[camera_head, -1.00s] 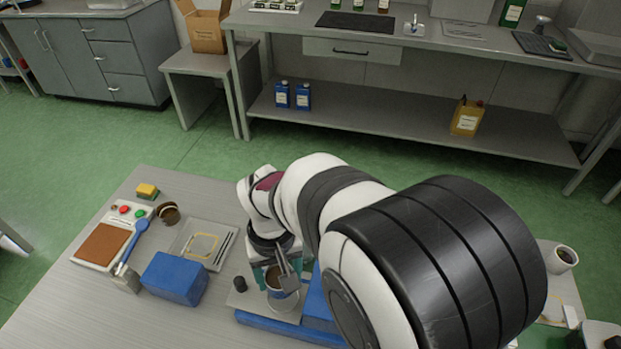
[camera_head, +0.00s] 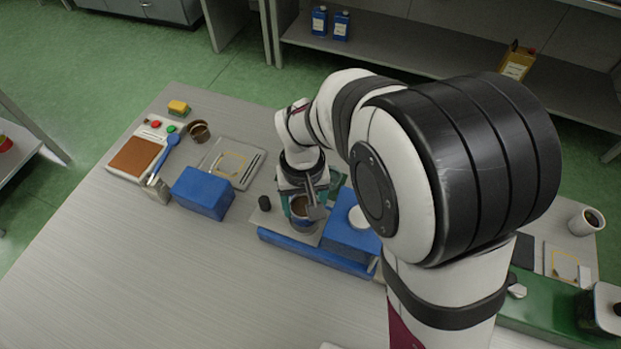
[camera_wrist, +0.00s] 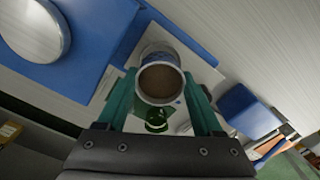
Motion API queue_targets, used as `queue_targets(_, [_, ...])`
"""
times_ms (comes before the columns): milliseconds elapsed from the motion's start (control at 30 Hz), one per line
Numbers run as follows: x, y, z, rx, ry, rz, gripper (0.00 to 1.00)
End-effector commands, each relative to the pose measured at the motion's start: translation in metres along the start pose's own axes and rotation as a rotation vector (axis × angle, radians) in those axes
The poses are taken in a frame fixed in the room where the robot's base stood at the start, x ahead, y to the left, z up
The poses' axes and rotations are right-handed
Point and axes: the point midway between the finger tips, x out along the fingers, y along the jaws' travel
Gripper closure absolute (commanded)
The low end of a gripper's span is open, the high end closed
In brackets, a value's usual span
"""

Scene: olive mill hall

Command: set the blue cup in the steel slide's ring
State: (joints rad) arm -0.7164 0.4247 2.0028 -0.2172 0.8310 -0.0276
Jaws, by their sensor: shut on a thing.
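The blue cup (camera_head: 301,226) holds something brown and stands upright over the grey steel slide (camera_head: 273,221) on the blue-based device. In the wrist view the cup (camera_wrist: 160,83) sits between the two teal fingers. My gripper (camera_head: 303,205) is shut on the cup. A pale rim shows behind the cup in the wrist view, but I cannot tell whether it is the slide's ring or part of the cup. The cup hides the ring, so whether its bottom is inside or above it is unclear.
The blue device (camera_head: 350,240) with a white round top is right of the cup. A black knob (camera_head: 264,203) stands left of it. A blue block (camera_head: 203,192), a clear tray (camera_head: 232,163) and a brown-padded panel (camera_head: 135,157) lie farther left. The front-left table is bare.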

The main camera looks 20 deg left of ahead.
Motion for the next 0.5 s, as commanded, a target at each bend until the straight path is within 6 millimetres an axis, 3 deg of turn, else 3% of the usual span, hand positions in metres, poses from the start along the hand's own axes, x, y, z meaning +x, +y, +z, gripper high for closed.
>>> queue_targets(500, [0.0055, 0.0000, -0.0002, 0.000, 0.000, 0.000, 0.68])
